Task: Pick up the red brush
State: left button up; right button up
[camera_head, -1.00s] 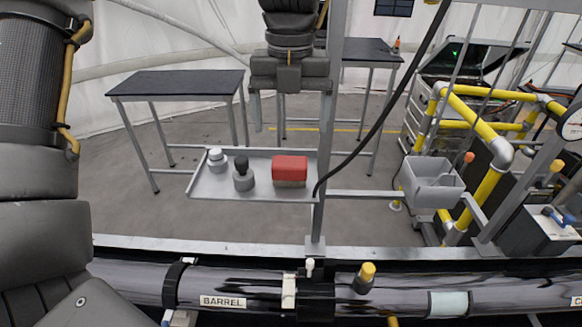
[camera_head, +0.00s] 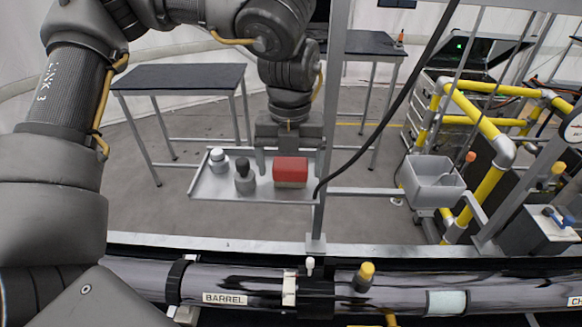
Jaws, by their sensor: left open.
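The red brush (camera_head: 290,171), a red block with a brownish-grey underside, sits on a grey metal tray (camera_head: 215,194), at the tray's right side. My left gripper (camera_head: 289,160) hangs fingers down just above and behind the brush. Its jaws are open and empty. One finger shows left of the brush. The other is hard to make out near the upright post. I cannot tell whether either finger touches the brush. My right gripper is not in view.
Left of the brush on the tray stand a grey knob-topped piece (camera_head: 244,178) and a white-topped piece (camera_head: 218,161). A metal post (camera_head: 327,215) and a black cable (camera_head: 385,125) stand close on the right. A grey bin (camera_head: 432,180) hangs farther right.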

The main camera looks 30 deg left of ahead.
aim_at(291, 162)
pick_arm(q)
jog(key=shift+s+d+r, duration=0.1)
jog(key=shift+d, duration=0.05)
jog(key=shift+c, duration=0.2)
jog(key=c, duration=1)
jog(key=shift+c, duration=0.2)
jog(key=shift+r, duration=0.1)
jog(key=shift+r, duration=0.2)
notch_tip(291, 162, up, 2)
jog(key=shift+r+b, duration=0.1)
jog(key=shift+b, duration=0.35)
jog(key=s+d+r+b, duration=0.5)
jog(key=s+d+r, duration=0.3)
jog(key=s+r, duration=0.2)
jog(key=shift+s, duration=0.7)
